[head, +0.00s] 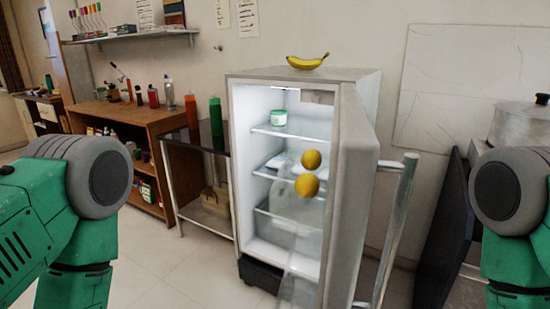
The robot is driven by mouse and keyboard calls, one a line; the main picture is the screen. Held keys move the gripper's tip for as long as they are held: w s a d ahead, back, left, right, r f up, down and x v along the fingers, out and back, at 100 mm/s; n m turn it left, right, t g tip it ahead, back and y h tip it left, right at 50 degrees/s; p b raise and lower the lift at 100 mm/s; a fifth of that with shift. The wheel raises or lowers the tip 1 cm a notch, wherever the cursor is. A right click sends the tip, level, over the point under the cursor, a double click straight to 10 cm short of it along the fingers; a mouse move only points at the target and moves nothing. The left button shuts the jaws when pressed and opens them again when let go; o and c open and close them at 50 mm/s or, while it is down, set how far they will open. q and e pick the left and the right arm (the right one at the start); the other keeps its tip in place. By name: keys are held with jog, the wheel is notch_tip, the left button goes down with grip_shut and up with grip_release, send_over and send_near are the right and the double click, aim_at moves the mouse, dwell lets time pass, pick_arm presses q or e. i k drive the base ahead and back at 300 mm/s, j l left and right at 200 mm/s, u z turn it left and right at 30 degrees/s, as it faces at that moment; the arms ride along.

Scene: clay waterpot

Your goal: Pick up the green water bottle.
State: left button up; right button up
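A green bottle (216,111), likely the green water bottle, stands upright on a dark side table (178,138) left of the fridge. An orange bottle of similar shape (192,113) stands just left of it. The lower part of the green bottle is visible down to the table top. Green upper links of both my arms show at the left and right edges of the head view. Neither gripper is in view, so I cannot see whether they are open or hold anything.
A small fridge (240,190) stands with its door (345,200) open. It holds two orange fruits (311,159) and a white-green jar (279,117). A banana (307,62) lies on top. A wooden shelf unit (120,112) with bottles is behind left. The floor (165,275) in front is clear.

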aim_at(215, 105)
jog(key=i+j+z, duration=0.1)
jog(key=j+z, duration=0.2)
jog(key=j, duration=0.7)
jog(key=j+z, duration=0.3)
jog(key=j, duration=0.65)
jog(key=i+j+z, duration=0.15)
jog(key=j, duration=0.3)
jog(key=i+j+z, duration=0.2)
jog(key=j, duration=0.3)
jog(key=i+j+z, duration=0.15)
jog(key=j, duration=0.4)
jog(key=i+j+z, duration=0.15)
jog(key=j, duration=0.4)
jog(key=i+j+z, duration=0.2)
jog(key=j, duration=0.35)
jog(key=i+j+z, duration=0.15)
jog(key=j, duration=0.45)
jog(key=k, duration=0.05)
